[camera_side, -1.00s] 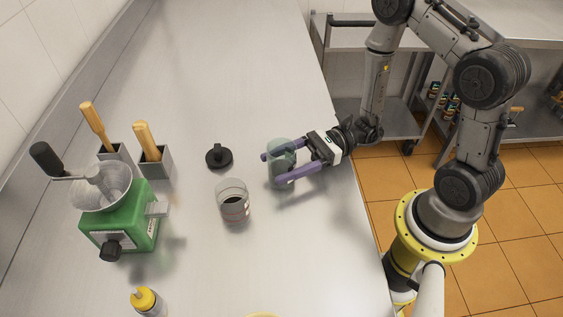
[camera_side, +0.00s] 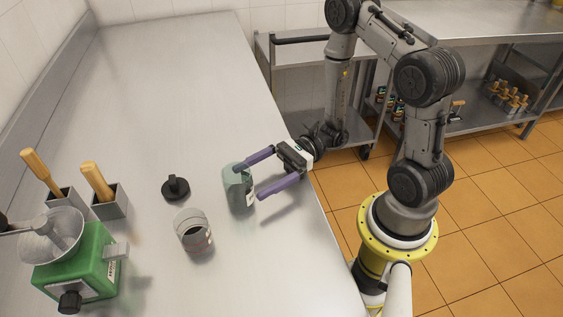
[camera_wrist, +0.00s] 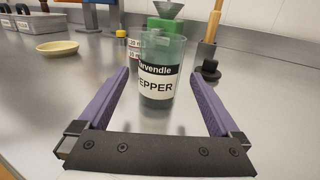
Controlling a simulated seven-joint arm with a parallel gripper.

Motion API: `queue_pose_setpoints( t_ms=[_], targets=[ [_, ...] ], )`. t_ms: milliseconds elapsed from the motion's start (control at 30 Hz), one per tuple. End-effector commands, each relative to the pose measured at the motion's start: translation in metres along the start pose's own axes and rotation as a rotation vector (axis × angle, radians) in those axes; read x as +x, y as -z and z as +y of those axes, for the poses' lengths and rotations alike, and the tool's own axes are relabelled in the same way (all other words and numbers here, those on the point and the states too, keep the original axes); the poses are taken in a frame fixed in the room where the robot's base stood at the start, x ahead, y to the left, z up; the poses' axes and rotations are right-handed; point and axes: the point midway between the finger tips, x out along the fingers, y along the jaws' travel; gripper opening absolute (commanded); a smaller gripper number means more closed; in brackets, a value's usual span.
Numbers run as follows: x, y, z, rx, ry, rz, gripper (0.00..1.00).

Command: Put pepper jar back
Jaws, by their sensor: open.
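The pepper jar (camera_side: 238,190), a greenish glass with a black and white PEPPER label, stands upright and without a lid on the steel counter. It also shows in the wrist view (camera_wrist: 158,84), straight ahead beyond the fingertips. My gripper (camera_side: 250,181) has purple fingers spread wide and empty. It is just right of the jar, with the jar at or slightly past the fingertips. A black lid with a knob (camera_side: 175,188) lies on the counter left of the jar.
A clear glass with dark contents (camera_side: 194,234) stands in front of the lid. A green grinder (camera_side: 82,262) and metal holders with wooden-handled tools (camera_side: 108,207) stand at left. A shallow yellowish bowl (camera_wrist: 57,48) shows in the wrist view. The back of the counter is clear.

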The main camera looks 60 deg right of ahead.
Motion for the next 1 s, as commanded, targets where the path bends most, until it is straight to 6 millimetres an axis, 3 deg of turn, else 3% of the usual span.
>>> queue_pose_setpoints(
  t_ms=[400, 667, 867, 1000],
  targets=[
    [-0.062, 0.0, -0.001, -0.001, 0.004, 0.0, 0.99],
    [-0.073, -0.003, 0.004, -0.024, -0.033, 0.019, 0.99],
    [-0.061, -0.027, 0.042, -0.268, -0.346, 0.22, 0.99],
    [-0.068, -0.043, 0.079, -0.575, -0.658, 0.458, 0.99]
  ],
)
